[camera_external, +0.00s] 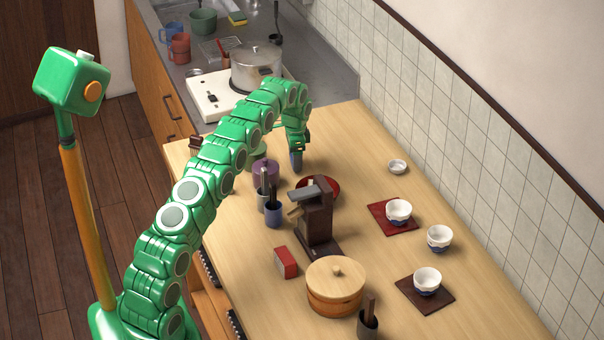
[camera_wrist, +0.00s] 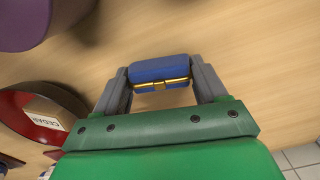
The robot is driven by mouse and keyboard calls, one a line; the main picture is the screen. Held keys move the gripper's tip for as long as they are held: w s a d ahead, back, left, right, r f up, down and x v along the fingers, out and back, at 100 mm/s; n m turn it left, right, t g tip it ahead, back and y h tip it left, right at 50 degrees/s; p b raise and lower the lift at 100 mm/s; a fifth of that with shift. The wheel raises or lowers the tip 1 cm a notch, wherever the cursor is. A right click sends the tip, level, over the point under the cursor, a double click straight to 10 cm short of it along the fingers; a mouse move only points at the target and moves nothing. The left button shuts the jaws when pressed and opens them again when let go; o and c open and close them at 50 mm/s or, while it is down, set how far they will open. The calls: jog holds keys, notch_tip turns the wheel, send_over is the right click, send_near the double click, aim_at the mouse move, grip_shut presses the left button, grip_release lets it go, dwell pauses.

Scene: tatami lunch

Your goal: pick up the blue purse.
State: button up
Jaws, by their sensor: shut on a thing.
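The blue purse (camera_wrist: 160,70) has a gold clasp along one edge. In the wrist view it sits between the two grey fingers of my gripper (camera_wrist: 164,84), which are shut on it. In the external view my green arm reaches across the wooden table, and my gripper (camera_external: 297,157) points down near the table's far end. The purse shows there as a small dark blue shape (camera_external: 296,161) at the fingertips, partly hidden by them. I cannot tell whether it touches the table or hangs just above it.
A red bowl (camera_wrist: 70,134) holding a small box labelled CEDAR (camera_wrist: 52,113) is beside my gripper. A purple container (camera_external: 265,169) stands to its left. A dark wooden device (camera_external: 318,212) stands nearer the camera. Table to the right of my gripper is clear up to a small white dish (camera_external: 397,167).

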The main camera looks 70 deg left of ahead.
notch_tip(320, 180, up, 2)
jog(key=shift+r, duration=0.1)
jog(key=shift+s+d+r, duration=0.2)
jog(key=shift+s+r, duration=0.05)
jog(key=shift+r, duration=0.15)
jog(key=shift+s+d+r, duration=0.15)
jog(key=shift+s+r, duration=0.05)
jog(key=shift+r, duration=0.2)
jog(key=s+d+r, duration=0.4)
jog(key=s+r, duration=0.1)
jog(key=s+d+r, duration=0.2)
jog(key=s+d, duration=0.1)
jog(key=shift+s+r, duration=0.2)
jog(key=shift+s+d+r, duration=0.4)
jog(key=shift+s+d, duration=0.15)
jog(key=shift+s, duration=0.2)
